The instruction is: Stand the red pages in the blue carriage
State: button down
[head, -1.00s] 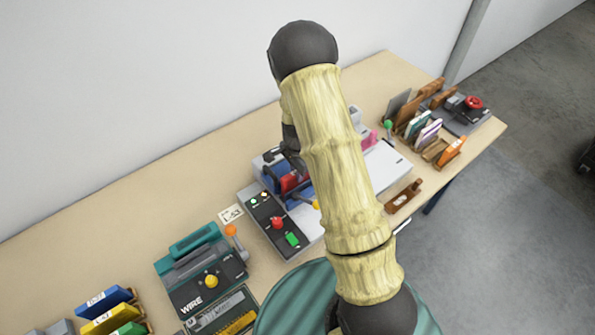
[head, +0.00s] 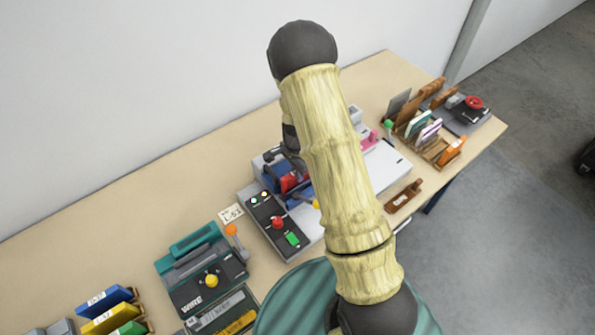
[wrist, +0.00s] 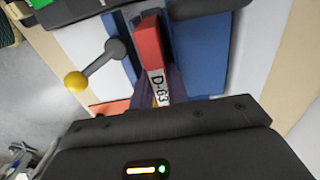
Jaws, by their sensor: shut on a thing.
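The red pages (wrist: 148,42) are a thin red block with a white label reading D-63. They show small in the head view (head: 288,182), partly behind my arm. My gripper (wrist: 160,90) is shut on their labelled end. The blue carriage (wrist: 205,55) has blue surfaces on both sides of the red pages in the wrist view. It shows in the head view (head: 304,190) on the grey-white machine, partly covered by my arm. The red pages are at the carriage, between its blue parts. I cannot tell whether they rest on its bottom.
A yellow-knobbed lever (wrist: 76,82) stands beside the carriage. The machine's dark panel (head: 274,222) has red and green buttons. A teal wire machine (head: 200,270) stands to the left, with coloured blocks beyond. Wooden racks (head: 440,150) stand at the right.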

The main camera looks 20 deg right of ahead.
jog(key=shift+f+b, duration=0.4)
jog(key=shift+f, duration=0.15)
dwell(0.4)
jog(key=c, duration=1.6)
grip_release()
jog(key=shift+c, duration=0.2)
jog(key=shift+r+p, duration=4.2)
jog(key=shift+r, duration=1.35)
